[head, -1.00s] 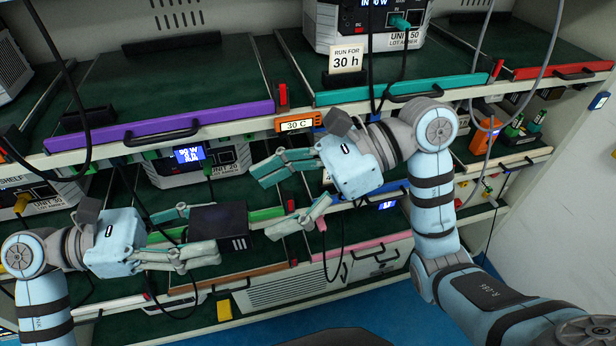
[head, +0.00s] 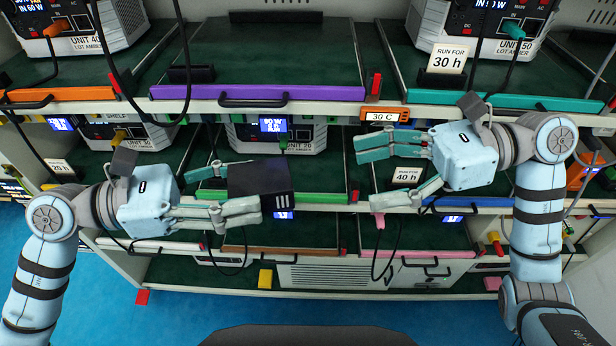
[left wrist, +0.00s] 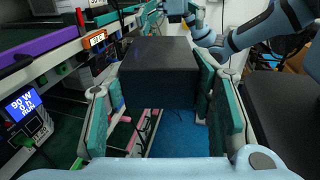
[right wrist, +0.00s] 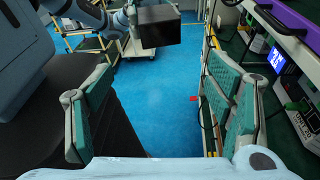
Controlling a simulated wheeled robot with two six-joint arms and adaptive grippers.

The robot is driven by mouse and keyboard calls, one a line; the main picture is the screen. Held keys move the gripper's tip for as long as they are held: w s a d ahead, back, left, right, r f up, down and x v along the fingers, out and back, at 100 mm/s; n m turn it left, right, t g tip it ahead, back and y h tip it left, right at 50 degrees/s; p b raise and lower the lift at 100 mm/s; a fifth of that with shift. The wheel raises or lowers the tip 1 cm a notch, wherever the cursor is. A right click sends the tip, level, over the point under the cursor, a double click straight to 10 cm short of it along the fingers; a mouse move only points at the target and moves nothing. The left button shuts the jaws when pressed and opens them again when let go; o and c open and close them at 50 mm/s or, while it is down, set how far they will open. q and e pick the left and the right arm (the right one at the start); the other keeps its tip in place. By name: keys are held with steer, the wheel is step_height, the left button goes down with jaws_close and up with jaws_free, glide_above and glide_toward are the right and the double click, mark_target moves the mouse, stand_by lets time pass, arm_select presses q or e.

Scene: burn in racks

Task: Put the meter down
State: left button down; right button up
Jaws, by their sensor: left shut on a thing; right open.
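The meter looks like a black box (head: 262,184) with small pale marks on its front end. My left gripper (head: 228,190) is shut on it and holds it in the air in front of the rack's middle level. In the left wrist view the black box (left wrist: 160,75) sits between the two fingers and hides what lies behind it. My right gripper (head: 380,176) is open and empty, to the right of the box and apart from it. In the right wrist view its fingers are spread over blue floor, with the box (right wrist: 158,25) farther off.
The rack has a purple-edged shelf (head: 255,93) above and a green-edged tray (head: 325,197) behind the box. UNIT 20 (head: 285,137) stands on the middle level. A 40 h card (head: 406,176) and orange 30 C tag (head: 384,116) show. A yellow block (head: 265,279) is low down.

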mark_target(290, 175)
arm_select(q)
steer(key=shift+w, duration=0.2)
steer(key=shift+a+f, duration=0.1)
arm_select(e)
steer(key=a, duration=0.4)
steer(key=a+n+g+y, duration=0.1)
steer(key=a, duration=0.3)
steer(key=a+n, duration=0.1)
steer(key=a, duration=0.3)
steer(key=shift+s+a+f+g+y, duration=0.2)
steer(key=shift+s+f+g+y, duration=0.1)
steer(key=shift+y, duration=0.1)
arm_select(q)
steer(key=shift+d, duration=0.2)
arm_select(e)
steer(key=shift+w+d, duration=0.1)
steer(key=shift+d, duration=0.05)
steer(key=shift+c, duration=0.6)
steer(key=c, duration=1)
arm_select(q)
steer(key=c, duration=0.8)
jaws_free()
steer(key=shift+a, duration=0.1)
steer(key=shift+c, duration=0.2)
arm_select(e)
steer(key=c, duration=0.3)
arm_select(q)
steer(key=shift+o, duration=1)
arm_select(e)
steer(key=shift+c, duration=0.2)
